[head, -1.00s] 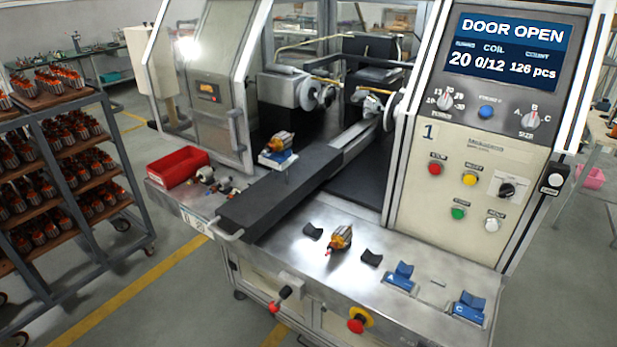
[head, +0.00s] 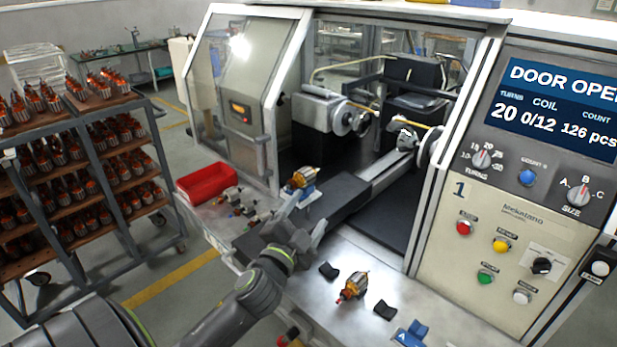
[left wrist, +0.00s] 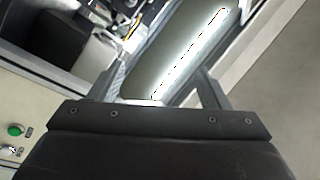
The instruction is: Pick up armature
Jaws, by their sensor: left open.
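An armature (head: 302,177) with copper windings rests on a blue stand (head: 306,194) at the near end of the machine's dark slide. A second armature (head: 352,287) lies on the steel front ledge between two black rests. My left gripper (head: 307,212) reaches in from the lower left, just in front of the blue stand, open and empty. In the left wrist view its two fingers (left wrist: 160,86) stand apart with a dark, shiny surface beyond them. No armature is clear in that view. My right gripper is not in view.
A red bin (head: 207,183) and several small parts (head: 240,200) sit left of the stand. A rack (head: 95,140) full of armatures stands at the left. The control panel (head: 530,190) reads DOOR OPEN. A blue holder (head: 411,333) is at the front ledge.

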